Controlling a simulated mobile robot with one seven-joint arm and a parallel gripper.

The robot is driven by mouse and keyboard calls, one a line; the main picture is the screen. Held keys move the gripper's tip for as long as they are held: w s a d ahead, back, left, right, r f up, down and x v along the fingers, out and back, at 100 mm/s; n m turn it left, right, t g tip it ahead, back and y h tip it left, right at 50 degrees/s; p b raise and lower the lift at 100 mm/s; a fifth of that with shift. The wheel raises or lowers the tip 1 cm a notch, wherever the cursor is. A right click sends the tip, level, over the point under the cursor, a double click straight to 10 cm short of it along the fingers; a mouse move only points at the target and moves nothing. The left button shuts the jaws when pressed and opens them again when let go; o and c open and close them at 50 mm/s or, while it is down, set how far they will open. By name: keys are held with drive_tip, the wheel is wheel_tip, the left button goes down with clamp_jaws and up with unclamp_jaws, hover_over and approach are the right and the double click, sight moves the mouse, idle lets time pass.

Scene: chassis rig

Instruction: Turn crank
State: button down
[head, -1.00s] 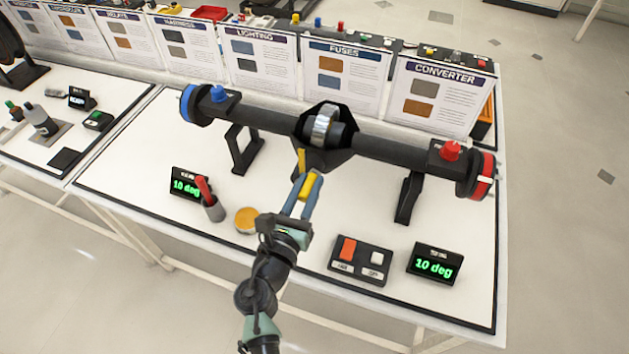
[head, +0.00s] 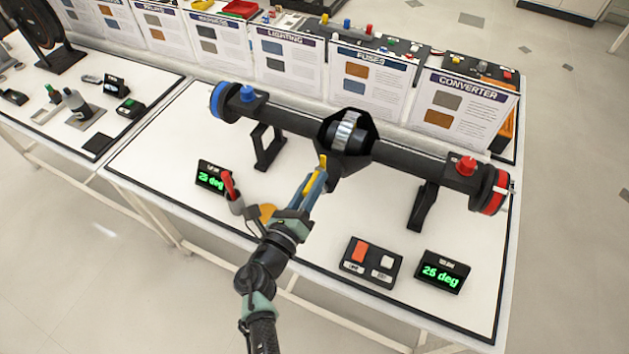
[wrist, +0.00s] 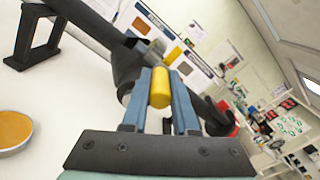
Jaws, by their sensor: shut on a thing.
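A black axle (head: 405,152) with a silver ring in its middle housing lies across the bench on two black stands. The yellow crank handle (wrist: 160,88) is in front of the housing. My gripper (head: 315,178) is shut on this handle, with a blue finger on each side of it in the wrist view. The crank's joint with the axle is mostly hidden. A blue wheel (head: 218,100) is at the axle's left end and a red wheel (head: 494,191) at its right end. The left display (head: 210,178) and right display (head: 442,272) show about 25 degrees.
A grey holder with a red-handled tool (head: 232,195) and an orange disc (head: 267,212) stand close to my wrist. A switch box (head: 371,262) is at the front right. Sign panels (head: 372,80) line the back. The white bench top between has free room.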

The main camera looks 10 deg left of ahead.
drive_tip(key=shift+a, duration=0.15)
drive_tip(key=c, duration=0.7)
unclamp_jaws()
drive_tip(key=v, duration=1.3)
drive_tip(key=shift+b, duration=0.3)
drive_tip(key=shift+w, duration=0.1)
